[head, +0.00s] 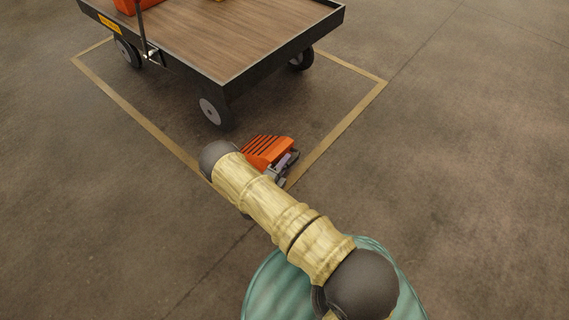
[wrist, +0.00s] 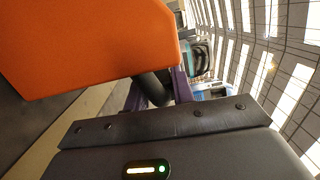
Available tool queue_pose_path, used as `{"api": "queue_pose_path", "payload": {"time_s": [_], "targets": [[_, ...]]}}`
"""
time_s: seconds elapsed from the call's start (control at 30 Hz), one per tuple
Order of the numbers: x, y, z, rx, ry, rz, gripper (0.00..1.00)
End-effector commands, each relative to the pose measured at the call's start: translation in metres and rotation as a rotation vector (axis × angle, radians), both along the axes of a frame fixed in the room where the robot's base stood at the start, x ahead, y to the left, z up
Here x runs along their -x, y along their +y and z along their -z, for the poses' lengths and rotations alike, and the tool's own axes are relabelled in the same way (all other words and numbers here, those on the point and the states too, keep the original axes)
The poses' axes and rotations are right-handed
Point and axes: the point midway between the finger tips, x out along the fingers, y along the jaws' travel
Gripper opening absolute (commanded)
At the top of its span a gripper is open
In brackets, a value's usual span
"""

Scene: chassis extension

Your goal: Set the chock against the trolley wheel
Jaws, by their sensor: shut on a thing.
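The orange ribbed chock (head: 267,150) is in my gripper (head: 284,164), below and right of the near trolley wheel (head: 212,112) in the head view. Bare floor shows between chock and wheel, so they look apart. In the wrist view the chock (wrist: 90,45) fills the upper left as a big orange block. My gripper's purple fingers (wrist: 158,90) stand around a dark, curved part below it, which looks like a handle. My arm hides part of the gripper in the head view. I cannot tell whether the chock touches the floor.
The flat trolley (head: 235,45) with a wooden deck stands at the top, carrying an orange object (head: 135,5). Other wheels show at its left (head: 128,53) and right (head: 301,59). A tan floor line (head: 345,125) borders its bay. The floor at right is clear.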

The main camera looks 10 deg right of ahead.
Motion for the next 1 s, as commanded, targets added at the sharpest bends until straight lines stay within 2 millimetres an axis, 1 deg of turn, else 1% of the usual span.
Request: {"api": "queue_pose_path", "payload": {"time_s": [0.03, 0.07, 0.13, 0.17, 0.4, 0.5, 0.57, 0.77, 1.0], "targets": [[-0.001, 0.0, 0.0, 0.001, -0.006, 0.0, 0.0], [0.0, 0.0, 0.001, 0.0, 0.0, 0.0, 0.3], [0.0, 0.0, 0.001, 0.001, 0.001, 0.0, 0.44], [0.0, 0.0, 0.001, 0.0, 0.0, 0.0, 0.46], [0.0, 0.0, 0.001, 0.0, 0.0, 0.0, 0.46], [0.0, 0.0, -0.002, 0.0, 0.0, 0.0, 0.46], [0.003, 0.003, -0.002, 0.0, 0.001, -0.001, 0.46], [0.021, 0.022, -0.004, -0.001, 0.002, -0.003, 0.46], [0.054, 0.057, -0.002, 0.0, 0.003, -0.003, 0.46]]}}
